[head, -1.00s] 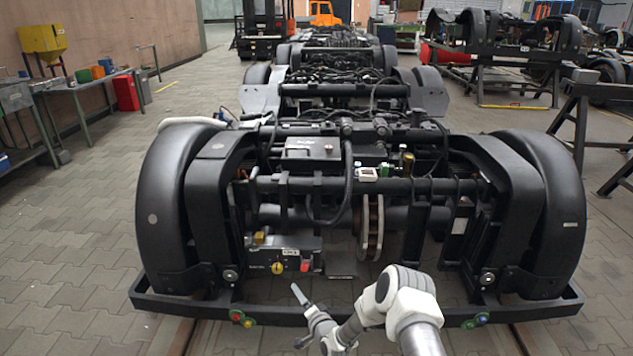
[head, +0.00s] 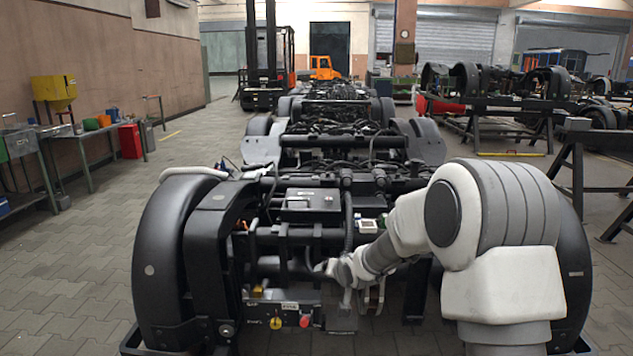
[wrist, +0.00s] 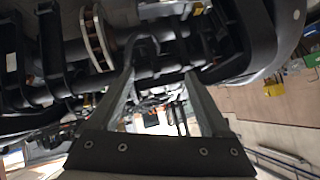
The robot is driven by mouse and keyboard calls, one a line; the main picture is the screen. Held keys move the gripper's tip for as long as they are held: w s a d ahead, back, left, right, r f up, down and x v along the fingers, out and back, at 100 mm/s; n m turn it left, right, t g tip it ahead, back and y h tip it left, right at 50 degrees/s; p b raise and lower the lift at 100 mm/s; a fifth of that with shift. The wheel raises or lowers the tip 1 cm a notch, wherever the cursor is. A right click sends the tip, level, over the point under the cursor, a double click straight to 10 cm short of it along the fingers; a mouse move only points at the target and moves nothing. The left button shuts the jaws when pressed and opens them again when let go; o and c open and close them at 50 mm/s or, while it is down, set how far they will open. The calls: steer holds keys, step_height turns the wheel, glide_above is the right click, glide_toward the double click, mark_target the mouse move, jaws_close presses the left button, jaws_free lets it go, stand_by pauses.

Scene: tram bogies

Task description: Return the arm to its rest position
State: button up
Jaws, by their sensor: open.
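My arm, white and grey, reaches in from the right of the head view in front of the black tram bogie (head: 200,270). My gripper (head: 333,268) shows small in front of the bogie's front frame, and I cannot tell there whether it touches it. In the wrist view my gripper (wrist: 158,85) has two grey fingers set wide apart with nothing between them. The wrist view is tilted and shows dark bogie parts and the brake disc (wrist: 97,38) above the fingers. My arm hides the right part of the bogie.
A control box with a yellow knob (head: 276,322) and a red button (head: 304,320) sits low on the bogie front. A workbench (head: 85,135) stands at the left wall. A forklift (head: 268,60) is at the back. Paved floor (head: 80,240) is clear at left.

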steer(key=s+d+r+g+h, duration=0.15)
steer(key=s+d+r, duration=0.25)
steer(key=s+r, duration=0.5)
steer(key=s+d+r+n+g, duration=0.1)
steer(key=s+d+r, duration=0.1)
steer(key=s, duration=0.9)
steer(key=s+d+r+g+h+p, duration=0.1)
steer(key=s+d+r, duration=0.15)
steer(key=s, duration=0.75)
steer(key=s+d+r+n+g, duration=0.1)
steer(key=s+r, duration=0.2)
steer(key=s, duration=0.8)
step_height(320, 180, up, 27)
steer(key=p, duration=2.7)
steer(key=shift+d+f+p, duration=0.15)
steer(key=shift+p, duration=0.15)
steer(key=shift+w, duration=0.1)
steer(key=c, duration=0.5)
steer(key=shift+a, duration=0.2)
